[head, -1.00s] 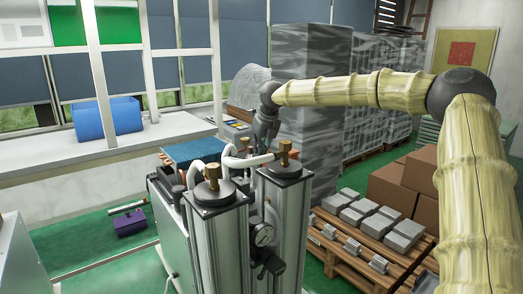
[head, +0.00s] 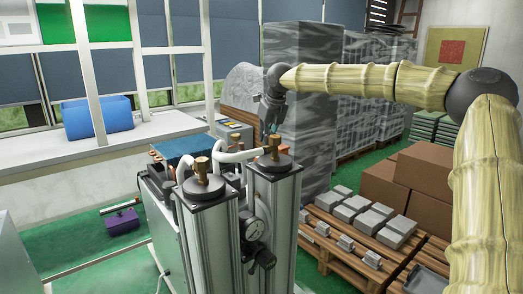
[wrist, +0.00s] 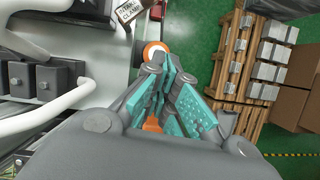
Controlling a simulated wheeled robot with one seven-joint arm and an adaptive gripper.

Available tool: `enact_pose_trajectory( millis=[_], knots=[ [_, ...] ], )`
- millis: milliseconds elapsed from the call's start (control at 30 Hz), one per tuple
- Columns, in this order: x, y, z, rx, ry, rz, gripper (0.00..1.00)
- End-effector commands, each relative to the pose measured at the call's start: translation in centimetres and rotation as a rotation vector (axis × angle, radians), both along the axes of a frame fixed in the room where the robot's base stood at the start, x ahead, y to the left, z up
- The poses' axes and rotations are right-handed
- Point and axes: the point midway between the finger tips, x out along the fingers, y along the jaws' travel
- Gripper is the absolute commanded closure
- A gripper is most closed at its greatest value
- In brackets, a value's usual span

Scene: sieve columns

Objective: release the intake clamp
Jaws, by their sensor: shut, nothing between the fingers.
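My gripper (head: 274,127) is above and behind the right column's brass fitting in the head view. In the wrist view its teal-padded fingers (wrist: 171,62) are closed together with nothing held. An orange, pale-centred round part (wrist: 154,48) shows just beyond the fingertips, beside a white machine edge. It may belong to the intake clamp, but I cannot tell for sure. Another bit of orange (wrist: 152,125) shows between the finger linkages, mostly hidden. A printed label (wrist: 129,11) lies near the top; its text is not clearly legible. I cannot make out the clamp in the head view.
Two metal columns (head: 206,245) with brass fittings (head: 202,168), a gauge (head: 254,228) and white hoses (head: 232,156) stand in front. A pallet (head: 325,262) with grey blocks and brown boxes (head: 420,168) stand right. Wrapped stacks (head: 300,95) rise behind. Green floor shows at left.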

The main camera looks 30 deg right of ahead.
Motion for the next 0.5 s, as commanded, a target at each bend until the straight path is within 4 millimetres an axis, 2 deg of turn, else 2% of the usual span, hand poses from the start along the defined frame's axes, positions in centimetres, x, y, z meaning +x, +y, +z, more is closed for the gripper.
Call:
enact_pose_trajectory(
  millis=[233, 500],
  knots=[
    [-1.2, -0.7, 3.4, 0.001, -0.002, 0.0, 1.0],
    [-1.8, -1.0, 4.9, 0.001, 0.0, 0.0, 1.0]
  ],
)
